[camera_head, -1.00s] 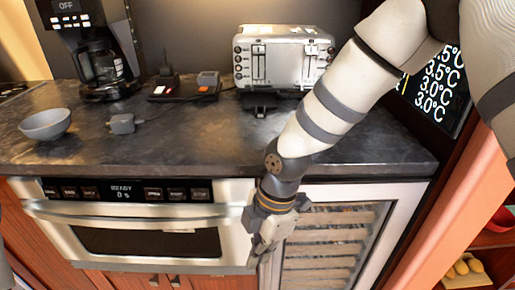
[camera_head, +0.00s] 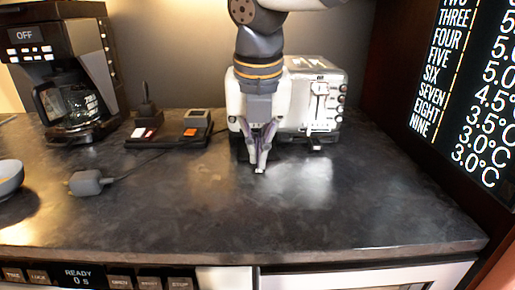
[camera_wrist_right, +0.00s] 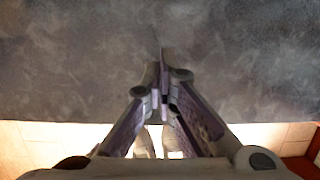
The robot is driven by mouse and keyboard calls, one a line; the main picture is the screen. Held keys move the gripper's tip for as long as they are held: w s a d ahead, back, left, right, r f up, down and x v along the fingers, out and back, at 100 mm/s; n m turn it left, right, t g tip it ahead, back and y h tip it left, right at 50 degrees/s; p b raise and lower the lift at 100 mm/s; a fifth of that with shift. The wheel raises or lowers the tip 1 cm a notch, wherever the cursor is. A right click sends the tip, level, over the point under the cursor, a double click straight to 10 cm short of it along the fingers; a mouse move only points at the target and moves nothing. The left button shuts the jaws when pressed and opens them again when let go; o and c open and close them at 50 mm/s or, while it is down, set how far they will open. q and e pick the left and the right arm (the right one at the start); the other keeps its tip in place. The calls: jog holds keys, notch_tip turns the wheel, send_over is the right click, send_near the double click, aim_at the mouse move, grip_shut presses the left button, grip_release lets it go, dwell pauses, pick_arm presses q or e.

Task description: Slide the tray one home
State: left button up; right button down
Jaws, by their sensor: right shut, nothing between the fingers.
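My right gripper (camera_head: 259,168) points down over the dark counter (camera_head: 330,215), in front of the toaster. Its fingers are together and hold nothing; whether the tips touch the counter I cannot tell. In the right wrist view the closed fingers (camera_wrist_right: 163,75) lie against the dark counter surface (camera_wrist_right: 70,60). Of the glass-fronted cabinet under the counter, only the pale top edge (camera_head: 370,280) shows at the bottom of the head view. Its racks, and any tray one, are out of view. My left gripper is not in view.
The silver toaster (camera_head: 322,100) stands behind my right gripper, partly hidden. A display (camera_head: 475,90) listing temperatures is at the right. A coffee maker (camera_head: 75,75), a small device (camera_head: 170,132), a grey plug (camera_head: 88,183) and a bowl (camera_head: 8,178) are at the left. The counter's front right is clear.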

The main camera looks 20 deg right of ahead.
aim_at(257, 180)
jog(key=x, duration=0.7)
jog(key=shift+s+f, duration=0.1)
jog(key=shift+f, duration=0.3)
jog(key=w, duration=0.3)
jog(key=shift+w+d+f, duration=0.15)
jog(key=shift+d+f, duration=0.1)
jog(key=shift+d, duration=0.15)
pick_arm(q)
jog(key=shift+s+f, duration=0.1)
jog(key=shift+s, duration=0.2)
pick_arm(e)
jog(key=shift+w+d+r, duration=0.1)
jog(key=shift+w+r, duration=0.05)
jog(key=shift+w, duration=0.2)
